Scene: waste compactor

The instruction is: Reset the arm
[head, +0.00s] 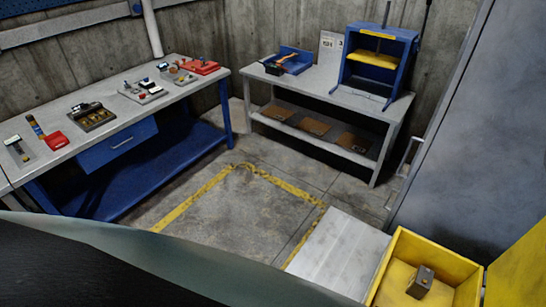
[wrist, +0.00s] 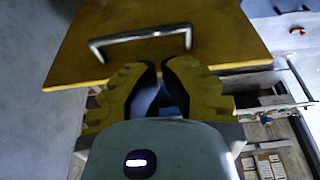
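My gripper (wrist: 159,72) shows in the wrist view, with two yellow fingers and dark inner pads. A narrow gap shows between the fingertips, and I see nothing held in it. Beyond the tips is a yellow panel (wrist: 225,30) with a grey bar handle (wrist: 140,38). I cannot tell whether the fingers touch the panel. In the head view my gripper is not visible; part of my dark arm fills the lower left.
A yellow open box (head: 440,250) at lower right holds a small dark block (head: 420,281). A tall grey cabinet (head: 460,130) stands behind it. A left workbench (head: 150,112) carries tools; a back table (head: 320,88) bears a blue press (head: 352,70). Floor between (head: 240,215) is clear.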

